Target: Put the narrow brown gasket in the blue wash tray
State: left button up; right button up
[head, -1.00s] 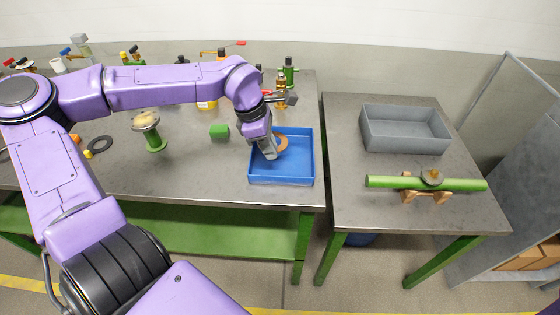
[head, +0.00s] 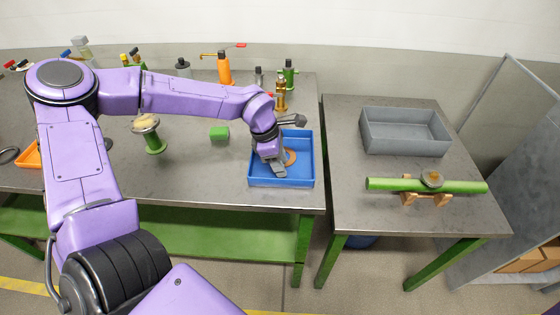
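The brown gasket (head: 291,157), a thin ring, is at the blue wash tray (head: 303,180), low inside its walls. Part of the ring is hidden behind my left gripper (head: 279,168). The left gripper reaches down into the tray from the left, with its fingers at the near side of the ring. It looks shut on the gasket, though the fingertips are small and partly hidden. I cannot tell whether the ring touches the tray floor. My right gripper is not in view.
A green block (head: 219,133) and a green stand (head: 154,141) are left of the tray. Several bottles stand behind it. On the right table are a grey bin (head: 405,148) and a green bar (head: 460,186) on wooden supports. A gap separates the tables.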

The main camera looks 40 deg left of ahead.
pick_arm(q)
jog(key=v, duration=1.2)
jog(key=shift+r, duration=0.25)
